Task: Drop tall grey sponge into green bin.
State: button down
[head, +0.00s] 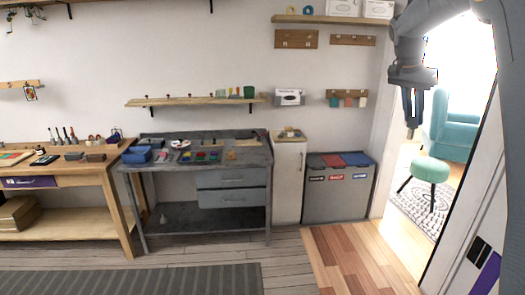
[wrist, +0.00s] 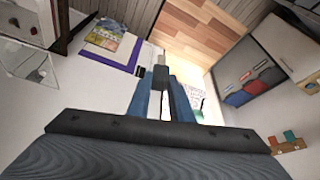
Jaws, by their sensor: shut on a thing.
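My gripper (head: 411,122) hangs fingers down at the upper right of the head view, high above the floor near the bright doorway. In the wrist view its blue fingers are shut on a small, narrow dark grey piece (wrist: 160,77), which looks like the tall grey sponge. In the head view the held piece is tiny and hard to make out at the fingertips. I cannot pick out a floor bin that is clearly green. A three-part grey bin unit (head: 336,207) has dark, red and blue lids and also shows in the wrist view (wrist: 232,72).
A grey metal workbench (head: 245,160) with trays stands left of a narrow white cabinet (head: 288,185). A wooden bench (head: 75,174) is further left. A small green container (head: 249,92) sits on the wall shelf. A green stool (head: 431,170) stands beyond the doorway. The floor in front is clear.

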aim_at(250, 97)
jog(key=u, duration=0.3)
jog(key=i, duration=1.5)
jog(key=u, duration=0.4)
jog(key=i, duration=2.3)
jog(key=u, duration=0.15)
